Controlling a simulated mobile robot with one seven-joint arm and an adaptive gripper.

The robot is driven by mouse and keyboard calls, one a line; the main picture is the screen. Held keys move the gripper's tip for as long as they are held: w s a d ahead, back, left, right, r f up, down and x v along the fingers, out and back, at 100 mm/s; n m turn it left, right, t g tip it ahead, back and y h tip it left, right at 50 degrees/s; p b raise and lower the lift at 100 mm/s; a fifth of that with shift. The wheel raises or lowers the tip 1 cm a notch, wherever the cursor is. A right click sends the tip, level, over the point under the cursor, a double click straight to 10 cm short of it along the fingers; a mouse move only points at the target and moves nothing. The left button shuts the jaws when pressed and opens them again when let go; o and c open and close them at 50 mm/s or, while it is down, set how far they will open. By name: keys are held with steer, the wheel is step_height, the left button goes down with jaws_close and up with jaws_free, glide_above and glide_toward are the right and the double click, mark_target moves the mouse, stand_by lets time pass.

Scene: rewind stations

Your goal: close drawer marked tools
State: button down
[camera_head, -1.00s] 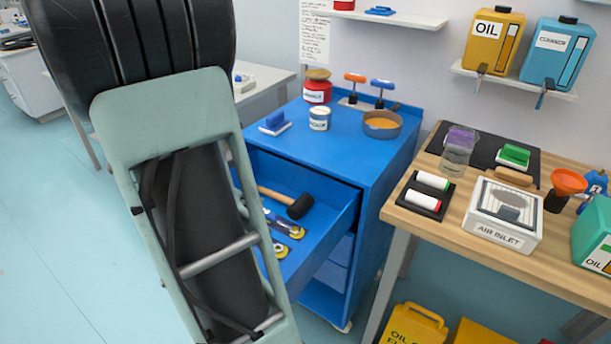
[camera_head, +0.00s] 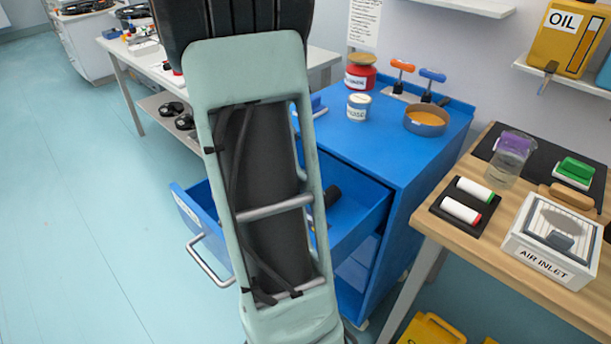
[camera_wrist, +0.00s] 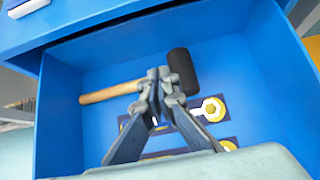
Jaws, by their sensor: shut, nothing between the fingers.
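The open blue drawer (camera_head: 352,226) sticks out of the front of the blue cabinet (camera_head: 372,138). Its front panel carries a white label (camera_head: 187,212), too small to read, and a metal bar handle (camera_head: 208,262). My arm hides the middle of the drawer in the head view. In the wrist view the drawer (camera_wrist: 62,112) holds a mallet with a wooden handle and black head (camera_wrist: 181,70), and wrenches with yellow ends (camera_wrist: 211,109). My gripper (camera_wrist: 158,76) is shut and empty, and shows in front of the mallet, over the drawer. I cannot tell its height above the contents.
A red jar (camera_head: 360,73), a white tin (camera_head: 358,107) and an orange-filled pan (camera_head: 427,119) stand on the cabinet top. A wooden bench (camera_head: 490,243) with an air inlet box (camera_head: 549,240) stands close on the right. The floor (camera_head: 95,220) left of the drawer is clear.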

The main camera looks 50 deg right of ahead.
mark_target(335, 163)
steer(key=b+x, duration=0.1)
steer(key=x, duration=0.5)
steer(key=shift+f, duration=0.2)
steer(key=d, duration=0.3)
steer(key=shift+s+d+r, duration=0.15)
steer(key=shift+s, duration=0.05)
steer(key=shift+d, duration=0.35)
steer(key=d, duration=0.5)
steer(key=shift+s, duration=0.25)
steer(key=shift+a, duration=0.15)
